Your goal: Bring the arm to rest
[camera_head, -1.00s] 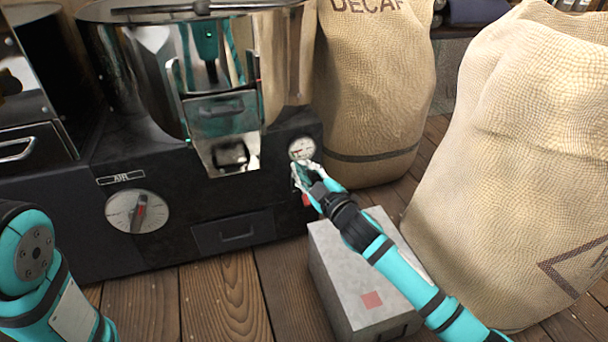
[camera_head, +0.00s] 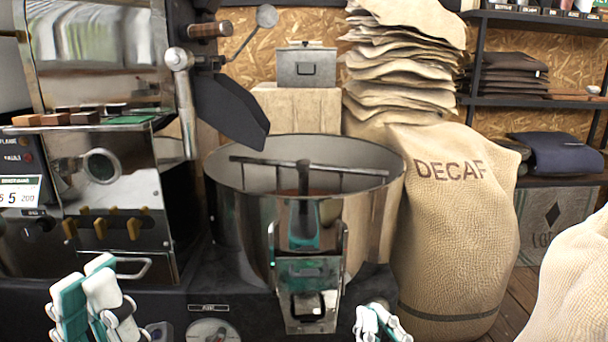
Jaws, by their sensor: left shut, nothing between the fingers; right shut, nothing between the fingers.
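My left gripper (camera_head: 90,288) shows at the lower left, its white and teal fingers pointing up in front of the roaster's dark base. It is shut and empty. My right gripper (camera_head: 376,318) shows at the bottom edge, right of the cooling pan's chute (camera_head: 306,295). It is shut and empty too. Only the finger ends and a little of each hand are in view; both arms are out of the picture below. I cannot tell whether either gripper touches the machine.
The steel cooling pan (camera_head: 370,215) with its stirring bar stands in the middle. The roaster (camera_head: 105,180) fills the left. A full DECAF sack (camera_head: 450,230) stands at the right, with another sack (camera_head: 575,285) at the right edge. Folded sacks (camera_head: 400,75) are stacked behind.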

